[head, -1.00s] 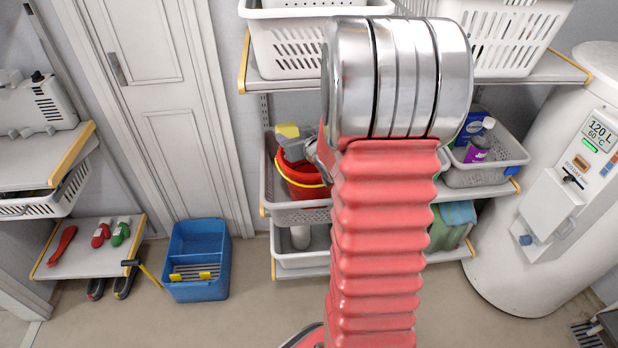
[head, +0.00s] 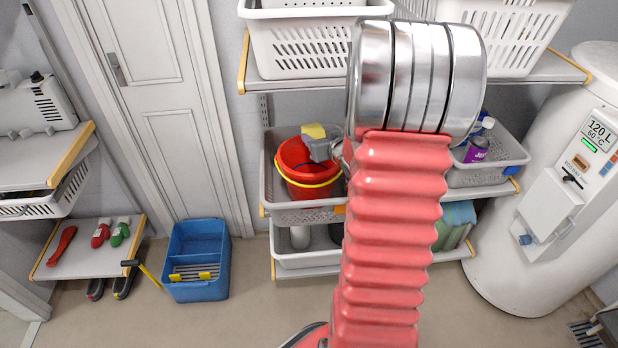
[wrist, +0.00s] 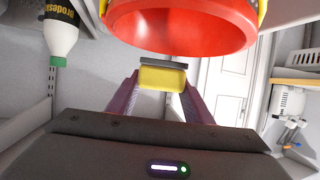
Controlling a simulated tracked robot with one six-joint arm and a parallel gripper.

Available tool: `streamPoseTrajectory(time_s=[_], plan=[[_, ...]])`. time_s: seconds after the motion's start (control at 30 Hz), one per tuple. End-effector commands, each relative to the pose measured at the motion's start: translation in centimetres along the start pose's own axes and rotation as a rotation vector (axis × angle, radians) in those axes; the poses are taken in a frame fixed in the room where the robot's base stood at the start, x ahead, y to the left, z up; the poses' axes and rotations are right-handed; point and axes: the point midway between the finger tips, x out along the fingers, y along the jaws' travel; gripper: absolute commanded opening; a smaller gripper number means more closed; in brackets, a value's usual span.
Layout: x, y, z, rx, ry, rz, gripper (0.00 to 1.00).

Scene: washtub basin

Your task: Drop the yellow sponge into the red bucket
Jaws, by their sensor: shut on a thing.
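Sponge and bucket overlap in that picture, so I cannot tell whether the sponge is over the opening. In the wrist view the sponge (wrist: 163,78) sits between the two purple fingers, shut on it. The bucket's round red rim (wrist: 185,40) fills the top of that view, beyond the sponge. The bucket has a yellow handle and stands in a grey basket (head: 295,215).
White slatted baskets (head: 300,55) stand on the shelf above. A purple bottle (head: 477,148) is in the basket to the right. A white bottle with a green cap (wrist: 62,40) shows in the wrist view. A blue bin (head: 196,270) stands on the floor.

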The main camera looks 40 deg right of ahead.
Motion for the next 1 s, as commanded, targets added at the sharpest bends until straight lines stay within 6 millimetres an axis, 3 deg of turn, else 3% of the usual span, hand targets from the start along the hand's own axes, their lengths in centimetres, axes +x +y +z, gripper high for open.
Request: streamPoseTrajectory(time_s=[0.4, 0.83, 0.87, 1.0], plan=[[1.5, 0.0, 3.7, 0.001, -0.001, 0.000, 0.25], [1.7, 0.0, 4.2, -0.001, 0.001, 0.001, 0.25], [1.7, 0.0, 4.2, -0.001, 0.001, 0.001, 0.48], [1.7, 0.0, 4.2, -0.001, 0.001, 0.001, 0.58]])
